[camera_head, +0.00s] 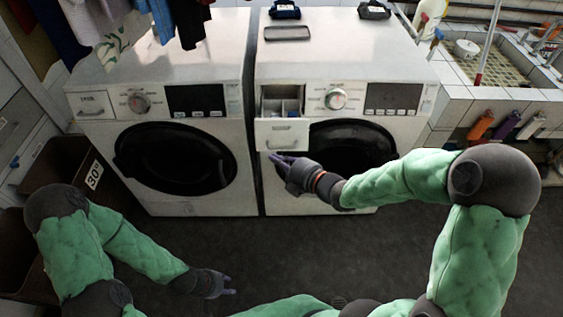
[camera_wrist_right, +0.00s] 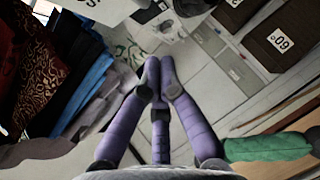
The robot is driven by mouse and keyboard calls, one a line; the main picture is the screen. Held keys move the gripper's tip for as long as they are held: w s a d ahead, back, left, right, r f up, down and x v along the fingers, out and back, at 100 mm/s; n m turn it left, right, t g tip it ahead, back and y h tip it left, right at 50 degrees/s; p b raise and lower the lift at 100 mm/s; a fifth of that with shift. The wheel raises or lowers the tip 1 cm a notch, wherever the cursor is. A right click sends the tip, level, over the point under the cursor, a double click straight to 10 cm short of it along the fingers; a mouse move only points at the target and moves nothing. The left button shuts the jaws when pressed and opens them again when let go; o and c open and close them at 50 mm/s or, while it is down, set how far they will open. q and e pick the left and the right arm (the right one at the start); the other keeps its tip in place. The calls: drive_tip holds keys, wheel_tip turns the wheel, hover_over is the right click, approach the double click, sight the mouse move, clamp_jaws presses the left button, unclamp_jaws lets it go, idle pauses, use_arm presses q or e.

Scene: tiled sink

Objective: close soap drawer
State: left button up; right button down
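The soap drawer (camera_head: 281,133) is pulled out at the upper left of the right washing machine's (camera_head: 345,80) front. Its open compartments and pale front with a handle show in the head view. My right gripper (camera_head: 273,158) is just below the drawer front, fingers pointing left; contact with the drawer cannot be told. In the right wrist view the right gripper (camera_wrist_right: 160,85) has its purple fingers drawn together with nothing visible between them. My left gripper (camera_head: 230,291) is low over the floor, away from the machines; its finger opening is unclear.
A second washing machine (camera_head: 170,110) stands at left with its drawer flush. Dark bins (camera_head: 60,165) stand at the far left. A tiled sink (camera_head: 490,75) with bottles along its front is at right. The dark floor (camera_head: 215,240) before the machines is clear.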

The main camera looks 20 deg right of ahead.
sight(263, 145)
drive_tip(key=x, duration=0.2)
drive_tip(key=d+b+x, duration=0.1)
drive_tip(key=x, duration=0.2)
drive_tip(key=b+x, duration=0.1)
drive_tip(key=x, duration=0.2)
drive_tip(key=shift+w+d+f, duration=0.15)
drive_tip(key=shift+w+f, duration=0.25)
drive_tip(key=shift+w, duration=0.05)
drive_tip(key=shift+w+d+f+b, duration=0.2)
drive_tip(key=shift+w+b, duration=0.2)
drive_tip(key=shift+w, duration=0.3)
drive_tip(key=shift+w+d, duration=0.1)
